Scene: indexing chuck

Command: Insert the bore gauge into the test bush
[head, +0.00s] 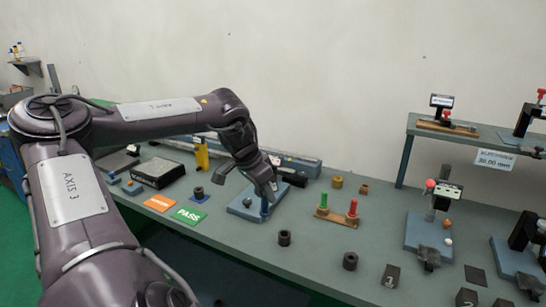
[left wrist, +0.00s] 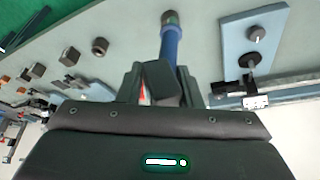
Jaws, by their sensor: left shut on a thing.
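My left gripper (head: 266,190) is shut on the blue bore gauge (head: 265,207), which points down over a light blue base plate (head: 240,209) on the bench. In the left wrist view the gauge's blue shaft (left wrist: 171,45) runs out from between the fingers to a dark, brownish end (left wrist: 170,17). Whether that end is apart from the surface below is unclear. A dark ring-shaped bush (head: 198,192) sits on a small blue pad, left of the gripper. Two more dark bushes (head: 284,238) (head: 350,261) stand in front. Which one is the test bush is not marked. My right gripper is out of view.
Orange (head: 159,203) and green PASS (head: 188,215) cards lie at the front left. A wooden stand (head: 337,216) holds red and green handled plugs to the right. A raised shelf (head: 461,130) and gauge stands fill the right side. Bench between the loose bushes is clear.

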